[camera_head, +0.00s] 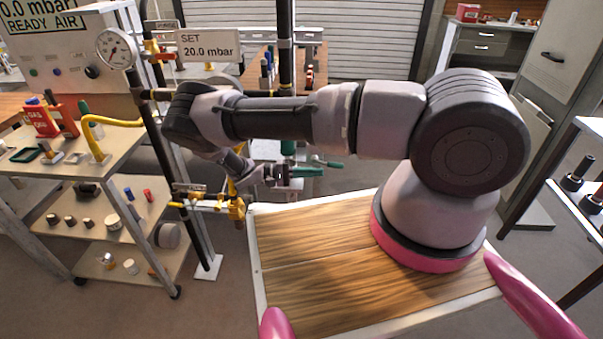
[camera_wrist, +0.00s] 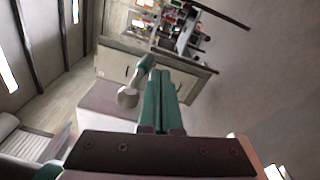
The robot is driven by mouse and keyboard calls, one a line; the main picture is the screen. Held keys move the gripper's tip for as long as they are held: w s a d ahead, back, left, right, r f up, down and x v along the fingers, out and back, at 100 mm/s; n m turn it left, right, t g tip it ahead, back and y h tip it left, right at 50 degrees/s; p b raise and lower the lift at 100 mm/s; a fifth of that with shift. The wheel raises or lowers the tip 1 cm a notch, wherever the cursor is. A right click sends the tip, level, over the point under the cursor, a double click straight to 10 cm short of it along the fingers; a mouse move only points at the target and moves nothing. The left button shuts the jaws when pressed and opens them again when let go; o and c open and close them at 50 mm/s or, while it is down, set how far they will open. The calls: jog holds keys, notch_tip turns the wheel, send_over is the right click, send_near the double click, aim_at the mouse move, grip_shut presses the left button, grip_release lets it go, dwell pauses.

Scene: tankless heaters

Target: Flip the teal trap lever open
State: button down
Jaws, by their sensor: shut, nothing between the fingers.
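In the wrist view, my gripper (camera_wrist: 160,74) points away from the camera, with its two teal fingers together and nothing between them. A short teal lever-like piece (camera_wrist: 145,62) with a pale rounded end (camera_wrist: 127,98) shows just left of the fingers. It looks close to the fingertips, but I cannot tell whether they touch. I cannot tell whether the lever is open or shut.
Yellow pipe fittings (camera_head: 236,207) on an upright stand are left of my gripper. A pressure gauge (camera_head: 116,49) and a "SET 20.0 mbar" sign (camera_head: 208,48) stand behind. A shelved cart (camera_head: 105,215) is at left. A grey cabinet (camera_head: 482,45) is at the back right.

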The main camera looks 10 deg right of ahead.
jog(key=v, duration=0.6)
jog(key=shift+a, duration=0.1)
